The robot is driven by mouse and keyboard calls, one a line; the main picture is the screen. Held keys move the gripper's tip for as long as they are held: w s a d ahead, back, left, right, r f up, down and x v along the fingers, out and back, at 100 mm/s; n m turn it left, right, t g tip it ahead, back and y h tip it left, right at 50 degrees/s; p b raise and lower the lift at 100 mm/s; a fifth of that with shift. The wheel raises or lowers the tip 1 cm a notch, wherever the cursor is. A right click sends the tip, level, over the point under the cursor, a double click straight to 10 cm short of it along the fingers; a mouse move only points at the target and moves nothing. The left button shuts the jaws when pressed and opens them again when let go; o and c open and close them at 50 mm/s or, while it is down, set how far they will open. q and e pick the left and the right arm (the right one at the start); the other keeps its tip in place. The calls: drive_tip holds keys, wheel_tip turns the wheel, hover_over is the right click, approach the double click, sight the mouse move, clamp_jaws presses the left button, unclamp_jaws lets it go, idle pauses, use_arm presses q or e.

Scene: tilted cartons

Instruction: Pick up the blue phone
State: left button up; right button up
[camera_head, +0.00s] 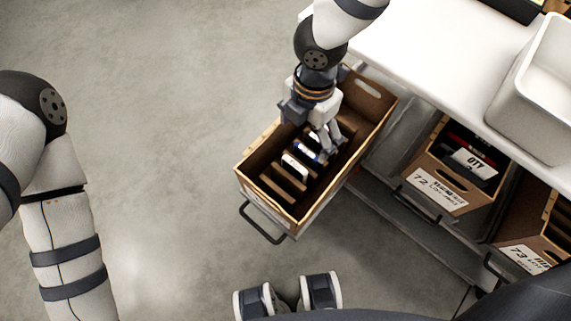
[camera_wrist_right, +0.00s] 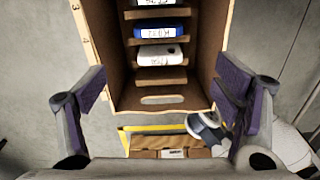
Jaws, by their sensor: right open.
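The blue phone (camera_wrist_right: 160,31) stands on edge in a slot of a cardboard carton (camera_wrist_right: 101,48), with its pale labelled edge facing up. In the head view the blue phone (camera_head: 307,149) is partly covered by my right gripper (camera_head: 325,148). My right gripper is open and reaches down into the carton (camera_head: 265,205). In the right wrist view its two purple-padded fingers (camera_wrist_right: 163,88) are wide apart with nothing between them that I can see held.
A white phone (camera_wrist_right: 160,55) stands in the slot beside the blue one, and another pale item (camera_wrist_right: 155,3) is beyond. Cardboard dividers and carton walls are close around. A white table (camera_head: 430,60) and labelled cartons (camera_head: 436,190) are at the right. Floor at the left is clear.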

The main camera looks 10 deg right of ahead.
drive_tip(key=w, duration=0.1)
hover_over(307, 151)
drive_tip(key=shift+n, duration=0.3)
drive_tip(key=f, duration=0.3)
drive_tip(key=f+b, duration=0.1)
drive_tip(key=f, duration=0.1)
drive_tip(key=shift+w+a+f, duration=0.1)
drive_tip(key=shift+a+f, duration=0.15)
drive_tip(key=shift+a, duration=0.1)
drive_tip(key=f, duration=0.6)
drive_tip(key=shift+d, duration=0.3)
use_arm(q)
drive_tip(key=shift+x, duration=1)
use_arm(e)
drive_tip(key=c, duration=1.2)
